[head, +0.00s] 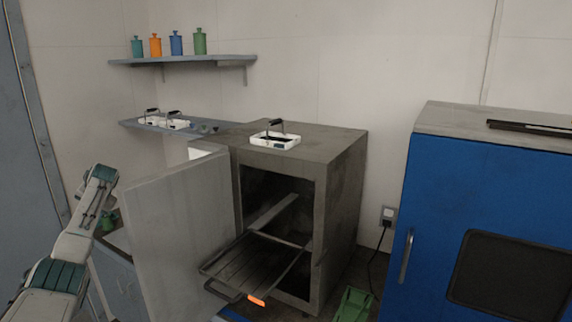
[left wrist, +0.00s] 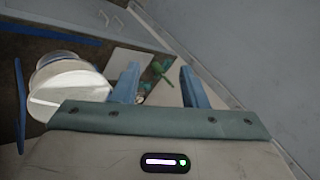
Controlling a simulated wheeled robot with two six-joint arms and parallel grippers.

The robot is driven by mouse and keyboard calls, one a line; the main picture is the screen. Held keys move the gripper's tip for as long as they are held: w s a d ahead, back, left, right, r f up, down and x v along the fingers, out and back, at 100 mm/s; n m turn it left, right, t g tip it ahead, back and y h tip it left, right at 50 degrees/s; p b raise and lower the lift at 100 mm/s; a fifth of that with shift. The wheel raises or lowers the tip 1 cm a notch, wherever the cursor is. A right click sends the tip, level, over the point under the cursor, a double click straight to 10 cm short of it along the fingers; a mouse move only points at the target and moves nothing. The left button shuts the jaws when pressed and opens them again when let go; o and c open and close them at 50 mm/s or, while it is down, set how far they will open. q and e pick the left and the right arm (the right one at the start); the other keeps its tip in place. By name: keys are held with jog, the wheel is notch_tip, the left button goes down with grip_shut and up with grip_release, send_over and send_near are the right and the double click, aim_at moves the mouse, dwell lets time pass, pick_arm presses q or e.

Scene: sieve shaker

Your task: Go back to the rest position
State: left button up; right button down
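My left arm (head: 68,245) comes in from the left in the head view, raised and bent near the open oven door. Its gripper cannot be made out there. In the left wrist view my left gripper (left wrist: 159,70) has its two blue fingers apart with nothing held between them. Beyond the fingers lie a green item (left wrist: 161,70) and a pale round object (left wrist: 68,88), both apart from the gripper. My right arm and gripper are not in view.
A grey oven (head: 340,190) stands with its door (head: 180,235) swung open and a wire rack (head: 245,268) pulled out. A white handled tray (head: 262,139) sits on top. A blue cabinet (head: 440,220) is at right. Wall shelves (head: 185,60) hold several bottles. A green object (head: 354,304) lies low.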

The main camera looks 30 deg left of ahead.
pick_arm(q)
jog(key=s+a+f+m+y, duration=0.15)
jog(key=s+f, duration=0.45)
jog(key=f, duration=0.6)
jog(key=s+a+f+m+y, duration=0.1)
jog(key=s+a+f+m, duration=0.15)
jog(key=s+f, duration=0.7)
jog(key=s+d+f+m+t+h, duration=0.1)
jog(key=s+f+m+t, duration=0.3)
jog(key=s+f, duration=1.45)
jog(key=s+d+f+g+h, duration=0.15)
jog(key=s+d+f, duration=0.25)
jog(key=d+f, duration=0.85)
jog(key=s+d+f+g+h, duration=0.1)
jog(key=s+d+f+h, duration=0.25)
jog(key=d+f, duration=0.9)
jog(key=s+d+f+n+h, duration=0.1)
jog(key=d+f, duration=0.2)
jog(key=d, duration=1.1)
jog(key=s+d+f+n+h, duration=0.1)
jog(key=s+d+f+h, duration=0.15)
jog(key=d, duration=1.15)
jog(key=s+d+f+n+h, duration=0.1)
jog(key=d+f, duration=0.2)
jog(key=d, duration=1.1)
notch_tip(320, 180, down, 15)
jog(key=a+b, duration=0.1)
jog(key=b, duration=1.3)
jog(key=shift+a+r, duration=0.15)
jog(key=shift+a, duration=0.1)
